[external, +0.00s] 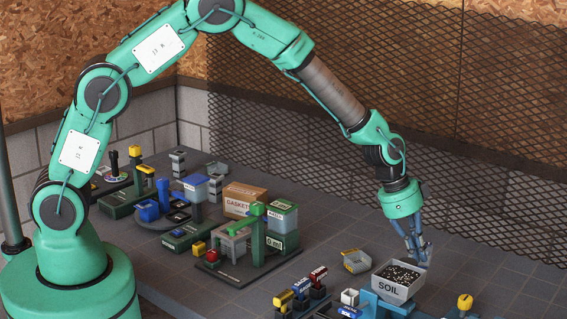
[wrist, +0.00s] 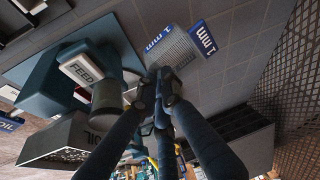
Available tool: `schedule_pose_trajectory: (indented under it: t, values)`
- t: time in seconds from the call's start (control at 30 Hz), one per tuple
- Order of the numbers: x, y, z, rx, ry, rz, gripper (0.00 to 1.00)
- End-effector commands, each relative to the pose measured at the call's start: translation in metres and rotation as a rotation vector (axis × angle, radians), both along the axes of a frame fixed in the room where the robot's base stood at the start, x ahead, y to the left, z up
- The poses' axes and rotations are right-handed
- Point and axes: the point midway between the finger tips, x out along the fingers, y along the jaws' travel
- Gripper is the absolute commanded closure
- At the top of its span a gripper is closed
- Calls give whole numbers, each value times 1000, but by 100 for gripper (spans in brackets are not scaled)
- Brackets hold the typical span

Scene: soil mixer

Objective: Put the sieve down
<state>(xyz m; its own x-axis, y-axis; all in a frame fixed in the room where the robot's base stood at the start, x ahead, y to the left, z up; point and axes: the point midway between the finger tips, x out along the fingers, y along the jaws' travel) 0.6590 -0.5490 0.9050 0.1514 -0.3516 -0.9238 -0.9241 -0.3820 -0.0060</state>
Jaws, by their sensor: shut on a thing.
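The sieve (wrist: 178,47) is a grey meshed piece with blue and white "1 mm" labels, at the upper middle of the wrist view. My gripper (wrist: 165,88) is shut on its near edge. In the external view my gripper (external: 417,250) points down just behind the soil box, low over the table. The sieve cannot be made out clearly there, being small and partly behind the box. Whether it touches the table is not clear.
The white soil box (external: 388,289) stands right in front of my gripper. A grey and yellow scoop (external: 356,261) lies to its left. A machine labelled FEED (wrist: 82,68) is close at left in the wrist view.

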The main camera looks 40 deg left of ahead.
Motion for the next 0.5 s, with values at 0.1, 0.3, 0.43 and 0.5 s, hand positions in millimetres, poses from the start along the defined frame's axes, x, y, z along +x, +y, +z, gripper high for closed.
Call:
schedule_pose_trajectory:
  t: [0.1,0.3,0.43,0.5]
  values:
    - [0,0,-5,1,0,0,100]
    - [-1,1,-31,2,4,1,100]
    - [0,0,-49,0,2,1,100]
    - [0,1,-57,1,2,1,100]
